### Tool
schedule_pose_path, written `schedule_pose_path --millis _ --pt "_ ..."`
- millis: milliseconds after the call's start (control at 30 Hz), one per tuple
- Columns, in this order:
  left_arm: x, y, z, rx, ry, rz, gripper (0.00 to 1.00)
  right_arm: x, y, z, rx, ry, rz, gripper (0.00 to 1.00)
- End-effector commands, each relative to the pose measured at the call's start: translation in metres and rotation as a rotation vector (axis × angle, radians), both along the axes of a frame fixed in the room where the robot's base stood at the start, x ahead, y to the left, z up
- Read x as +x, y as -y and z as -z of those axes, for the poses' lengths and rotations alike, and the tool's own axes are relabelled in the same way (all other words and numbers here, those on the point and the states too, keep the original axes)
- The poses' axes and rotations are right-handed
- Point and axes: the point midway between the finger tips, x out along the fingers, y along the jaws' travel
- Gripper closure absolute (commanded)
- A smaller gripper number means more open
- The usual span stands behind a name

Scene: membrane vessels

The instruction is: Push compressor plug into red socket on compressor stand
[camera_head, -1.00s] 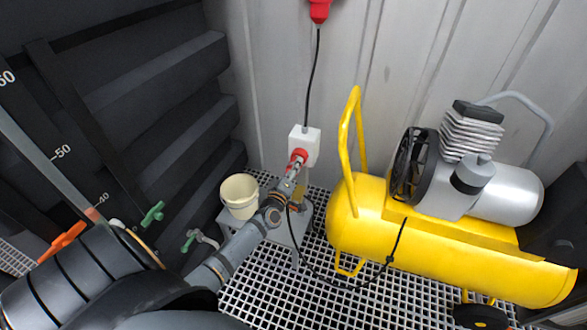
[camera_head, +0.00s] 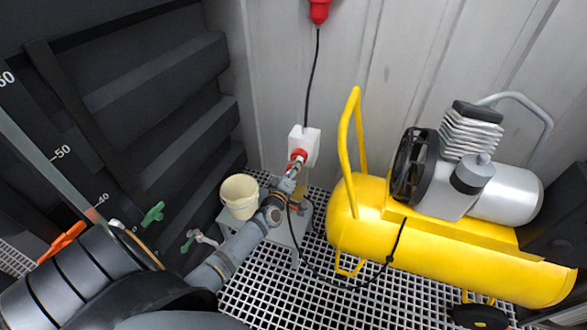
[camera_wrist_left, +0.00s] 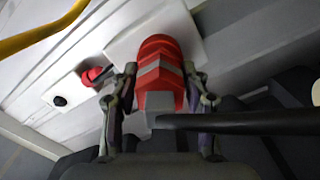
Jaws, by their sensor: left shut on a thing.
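My left gripper (camera_head: 295,172) reaches in from the lower left and is shut on the red compressor plug (camera_wrist_left: 160,75). The plug has grey bands and sits between the two fingers in the left wrist view, where the gripper also shows (camera_wrist_left: 162,100). A black cable (camera_wrist_left: 240,122) leaves the plug's near end. The plug's far end is up against the white socket box (camera_head: 304,145) on the stand (camera_head: 282,235). The red socket (camera_head: 299,154) is on the box's front, partly hidden by the gripper. I cannot tell how deep the plug sits. My right gripper is not in view.
The yellow compressor (camera_head: 375,235) stands to the right, its yellow handle (camera_head: 347,130) rising close to the box. A cream bucket (camera_head: 239,196) stands left of the gripper. A red connector (camera_head: 319,11) hangs above the box. Green valve handles (camera_head: 152,214) are at left.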

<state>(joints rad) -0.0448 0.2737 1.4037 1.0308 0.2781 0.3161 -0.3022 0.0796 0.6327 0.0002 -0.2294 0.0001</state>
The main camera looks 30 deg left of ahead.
Motion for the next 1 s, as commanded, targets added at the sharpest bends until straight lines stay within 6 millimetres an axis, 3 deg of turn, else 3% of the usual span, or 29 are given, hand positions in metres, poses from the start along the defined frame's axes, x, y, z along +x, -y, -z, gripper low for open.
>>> schedule_pose_path --millis 300,333,500,833,1000 --pt "0.007 -0.002 0.000 0.000 0.001 0.000 1.00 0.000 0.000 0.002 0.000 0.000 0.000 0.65" --pt "0.007 -0.002 0.000 0.000 0.001 0.000 0.51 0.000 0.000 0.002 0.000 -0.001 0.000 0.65" --pt "0.006 -0.002 0.000 0.000 0.001 0.000 0.28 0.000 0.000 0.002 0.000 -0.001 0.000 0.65" --pt "0.004 -0.001 0.001 0.001 -0.002 0.000 0.28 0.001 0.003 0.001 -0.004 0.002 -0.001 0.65" --pt "-0.021 0.005 0.002 -0.001 -0.003 0.002 0.28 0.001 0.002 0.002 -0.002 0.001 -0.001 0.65"
